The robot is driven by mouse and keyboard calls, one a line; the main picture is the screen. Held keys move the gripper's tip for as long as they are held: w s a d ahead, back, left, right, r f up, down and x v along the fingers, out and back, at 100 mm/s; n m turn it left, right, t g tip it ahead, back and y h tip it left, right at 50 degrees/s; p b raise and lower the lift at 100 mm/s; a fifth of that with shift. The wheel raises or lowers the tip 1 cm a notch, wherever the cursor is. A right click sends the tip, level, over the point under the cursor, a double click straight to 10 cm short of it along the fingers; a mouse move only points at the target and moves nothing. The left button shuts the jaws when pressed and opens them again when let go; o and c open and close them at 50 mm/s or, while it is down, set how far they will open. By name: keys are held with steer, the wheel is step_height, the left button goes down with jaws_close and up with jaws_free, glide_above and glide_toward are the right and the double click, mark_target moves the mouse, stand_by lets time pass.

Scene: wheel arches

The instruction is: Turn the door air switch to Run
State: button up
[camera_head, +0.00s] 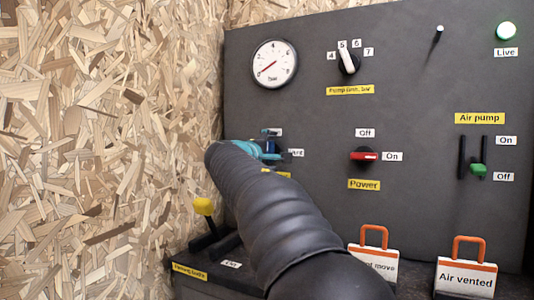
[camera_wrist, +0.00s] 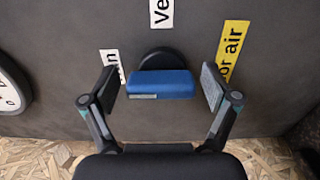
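The door air switch is a blue bar handle (camera_wrist: 161,84) on a round black base in the wrist view. The bar lies along the line between a white label ending in "un" (camera_wrist: 110,67) and the yellow "or air" label (camera_wrist: 232,52). A white label starting "Ve" (camera_wrist: 161,12) is at the top. My gripper (camera_wrist: 161,88) is open, one finger beyond each end of the bar, with a visible gap on both sides. In the head view my gripper (camera_head: 270,145) is at the switch, which my arm largely hides.
The grey panel also carries a pressure gauge (camera_head: 274,64), a pump limit knob (camera_head: 348,62), a red power switch (camera_head: 364,155) and a green air pump lever (camera_head: 478,169). A yellow-knobbed lever (camera_head: 204,206) and two orange-handled signs (camera_head: 466,268) stand below. A chipboard wall (camera_head: 100,130) is close on the left.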

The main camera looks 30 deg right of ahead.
steer(key=shift+a, duration=0.25)
steer(key=v, duration=1.2)
